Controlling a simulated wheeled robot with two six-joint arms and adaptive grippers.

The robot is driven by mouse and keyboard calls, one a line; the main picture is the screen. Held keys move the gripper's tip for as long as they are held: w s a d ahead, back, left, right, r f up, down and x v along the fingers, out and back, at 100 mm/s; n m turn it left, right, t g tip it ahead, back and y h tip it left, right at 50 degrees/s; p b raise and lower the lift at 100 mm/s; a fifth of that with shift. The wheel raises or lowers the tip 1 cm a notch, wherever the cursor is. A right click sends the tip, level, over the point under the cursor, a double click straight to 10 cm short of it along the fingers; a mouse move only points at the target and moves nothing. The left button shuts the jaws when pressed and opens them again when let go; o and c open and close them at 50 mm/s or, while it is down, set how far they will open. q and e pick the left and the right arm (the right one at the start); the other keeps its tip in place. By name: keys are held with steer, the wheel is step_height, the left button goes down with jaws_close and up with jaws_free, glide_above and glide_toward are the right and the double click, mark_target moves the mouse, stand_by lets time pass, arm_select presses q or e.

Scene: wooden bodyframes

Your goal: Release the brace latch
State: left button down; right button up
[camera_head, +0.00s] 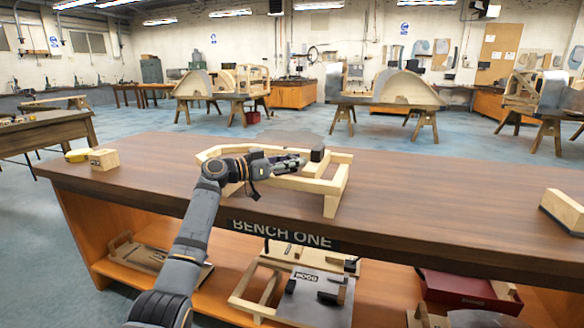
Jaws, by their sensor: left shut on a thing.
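A light wooden bodyframe (333,190) lies on the dark bench top (430,205), with a curved rail at its far left and a straight end piece at the right. A small black block (318,153) sits on its upper right part. My left gripper (298,163) reaches over the frame from the left. Its jaws are shut on a small part at the frame, which I take to be the brace latch; the fingers hide most of it. The black block is just right of the fingertips. My right gripper is not in view.
A wooden block (104,160) and a yellow item (77,155) are at the bench's left end. A wooden block with a dark base (563,212) is at the right. The bench top between the frame and that block is clear. Shelves below hold frames and a red box (470,290).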

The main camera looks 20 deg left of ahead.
arm_select(q)
steer(key=shift+s+d+f+m+g+h+b, duration=0.1)
steer(key=shift+m+g+h+b, duration=0.05)
steer(key=shift+m+g+h, duration=0.2)
steer(key=shift+s+d+f+m+g+h+b, duration=0.1)
steer(key=shift+m+g+h+b, duration=0.05)
steer(key=shift+m+g+h, duration=0.15)
steer(key=shift+s+r+m+g+h, duration=0.15)
steer(key=shift+m+g+h, duration=0.25)
steer(key=shift+g, duration=0.35)
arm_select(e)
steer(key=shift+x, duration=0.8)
arm_select(q)
steer(key=shift+s+d, duration=0.1)
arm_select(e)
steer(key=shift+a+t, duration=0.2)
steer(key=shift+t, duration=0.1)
arm_select(q)
steer(key=c, duration=1)
jaws_free()
steer(key=shift+c, duration=0.2)
steer(key=v, duration=1.2)
